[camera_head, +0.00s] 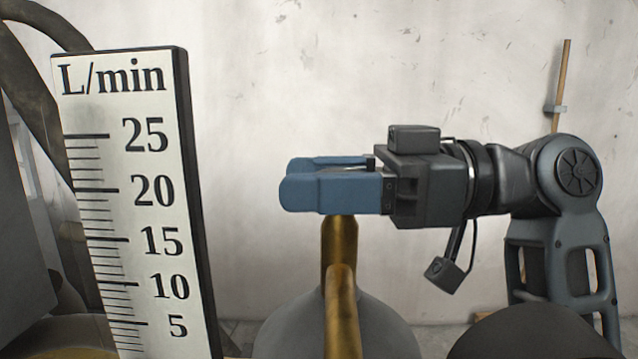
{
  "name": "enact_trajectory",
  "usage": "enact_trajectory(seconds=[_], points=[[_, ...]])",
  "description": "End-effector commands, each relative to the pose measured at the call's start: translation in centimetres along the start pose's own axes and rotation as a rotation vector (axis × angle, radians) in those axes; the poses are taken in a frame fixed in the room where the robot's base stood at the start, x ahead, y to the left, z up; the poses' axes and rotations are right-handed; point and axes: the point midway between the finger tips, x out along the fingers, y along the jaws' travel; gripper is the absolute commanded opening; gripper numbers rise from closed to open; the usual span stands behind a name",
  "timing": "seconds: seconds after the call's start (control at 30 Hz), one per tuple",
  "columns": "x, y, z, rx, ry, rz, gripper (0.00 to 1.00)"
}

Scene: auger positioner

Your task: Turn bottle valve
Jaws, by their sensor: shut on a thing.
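My gripper (303,183) comes in from the right, level, with its two blue fingers pointing left. The brass bottle valve (338,240) stands upright directly below the fingers, on top of the grey bottle (375,325). The fingers are shut on the top of the valve. The near finger hides the gripped part, so I cannot see how the valve is turned.
A white flow scale (125,160) marked L/min stands close at the left, tilted slightly. A curved brass pipe (341,310) rises in front of the bottle. A pale worn wall (300,60) fills the back. A thin wooden stick (561,85) stands behind my arm.

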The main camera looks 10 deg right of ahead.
Motion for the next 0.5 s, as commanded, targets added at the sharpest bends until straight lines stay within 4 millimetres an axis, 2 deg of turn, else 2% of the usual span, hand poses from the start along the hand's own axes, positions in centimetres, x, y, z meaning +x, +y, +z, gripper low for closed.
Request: enact_trajectory(seconds=[0.03, 0.2, 0.5], points=[[-0.11, 0.16, -0.58, -0.006, 0.013, -0.028, 0.25], [-0.15, -0.08, -0.73, -0.007, 0.013, -0.115, 0.25], [-0.2, -0.11, -0.85, -0.009, 0.013, -0.125, 0.25]])
